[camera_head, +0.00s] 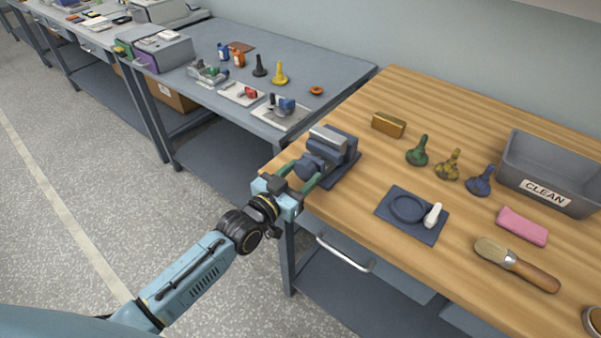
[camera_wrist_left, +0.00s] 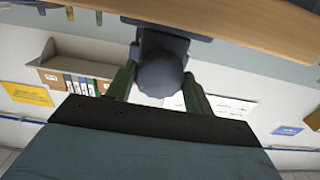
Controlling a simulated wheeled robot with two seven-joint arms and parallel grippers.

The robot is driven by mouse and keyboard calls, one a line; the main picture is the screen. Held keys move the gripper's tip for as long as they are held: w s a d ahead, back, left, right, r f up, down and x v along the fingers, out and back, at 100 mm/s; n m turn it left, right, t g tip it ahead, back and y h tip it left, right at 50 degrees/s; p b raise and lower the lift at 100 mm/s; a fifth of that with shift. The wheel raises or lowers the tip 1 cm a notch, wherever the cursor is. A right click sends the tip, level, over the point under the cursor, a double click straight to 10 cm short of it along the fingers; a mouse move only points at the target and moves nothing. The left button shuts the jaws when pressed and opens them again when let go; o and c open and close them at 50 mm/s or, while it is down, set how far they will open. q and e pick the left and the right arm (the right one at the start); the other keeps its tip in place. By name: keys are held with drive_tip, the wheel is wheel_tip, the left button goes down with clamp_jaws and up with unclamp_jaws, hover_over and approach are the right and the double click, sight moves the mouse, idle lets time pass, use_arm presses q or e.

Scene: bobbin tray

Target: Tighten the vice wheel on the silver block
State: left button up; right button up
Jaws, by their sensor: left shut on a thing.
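The dark blue-grey vice (camera_head: 342,151) stands at the left corner of the wooden workbench. The silver block (camera_head: 328,136) sits at the top of the vice, between its jaws as far as I can see. The vice wheel (camera_head: 308,167) faces the bench's left edge. My left gripper (camera_head: 309,174) has its green fingers on either side of the wheel, shut on it. In the left wrist view the round wheel (camera_wrist_left: 160,74) lies between the two fingers (camera_wrist_left: 158,88). My right gripper is not in view.
A brass block (camera_head: 388,125), several bottle-shaped pieces such as the green one (camera_head: 417,152), a blue plate with a ring (camera_head: 411,230), a pink cloth (camera_head: 522,226), a brush (camera_head: 516,264) and a grey CLEAN bin (camera_head: 545,190) lie right of the vice. Bare wood lies between them.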

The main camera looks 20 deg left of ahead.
use_arm(q)
drive_tip(key=m+p, duration=0.1)
drive_tip(key=m, duration=0.1)
drive_tip(key=shift+m, duration=0.4)
drive_tip(key=shift+m+p, duration=0.75)
drive_tip(key=shift+m, duration=0.95)
drive_tip(key=o, duration=1)
drive_tip(key=v, duration=1.3)
drive_tip(key=shift+s, duration=0.2)
